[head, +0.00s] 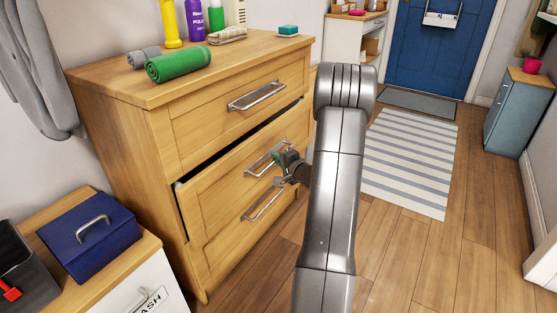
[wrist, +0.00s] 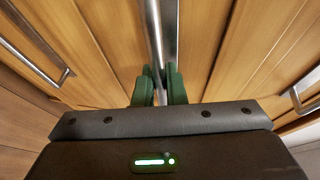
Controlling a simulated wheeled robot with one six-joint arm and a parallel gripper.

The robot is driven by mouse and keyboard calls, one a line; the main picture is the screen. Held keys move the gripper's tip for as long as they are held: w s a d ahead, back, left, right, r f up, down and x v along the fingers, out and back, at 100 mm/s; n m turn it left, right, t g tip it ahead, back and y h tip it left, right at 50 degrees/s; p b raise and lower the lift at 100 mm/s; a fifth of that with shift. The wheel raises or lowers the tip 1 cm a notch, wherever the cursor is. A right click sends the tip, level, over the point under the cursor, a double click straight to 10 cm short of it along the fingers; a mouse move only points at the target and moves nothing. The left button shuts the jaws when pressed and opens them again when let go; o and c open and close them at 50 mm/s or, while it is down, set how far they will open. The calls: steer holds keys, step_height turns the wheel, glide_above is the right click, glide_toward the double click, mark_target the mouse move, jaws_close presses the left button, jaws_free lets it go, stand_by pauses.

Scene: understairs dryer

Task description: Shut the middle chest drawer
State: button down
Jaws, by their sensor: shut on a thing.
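The wooden chest (head: 130,120) stands at the left in the head view. Its middle drawer (head: 215,192) is partly open, with a dark gap above its front. The drawer's metal bar handle (head: 258,163) faces me. My gripper (head: 280,160) is at this handle, near its right part. In the wrist view, the green fingers of my gripper (wrist: 159,85) are closed around the handle (wrist: 156,35). The top drawer (head: 235,100) and bottom drawer (head: 240,235) look shut.
A low cabinet with a blue box (head: 90,235) stands at the front left. Wooden floor (head: 420,250) and a striped rug (head: 410,160) are clear to the right.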

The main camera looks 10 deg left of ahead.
mark_target(268, 155)
steer(key=a, duration=0.2)
steer(key=w+a, duration=0.1)
steer(key=shift+w+a, duration=0.15)
steer(key=shift+a, duration=0.25)
steer(key=c, duration=1.5)
jaws_free()
steer(key=shift+a, duration=0.15)
steer(key=p+v, duration=0.3)
steer(key=v, duration=1.1)
steer(key=shift+w, duration=0.15)
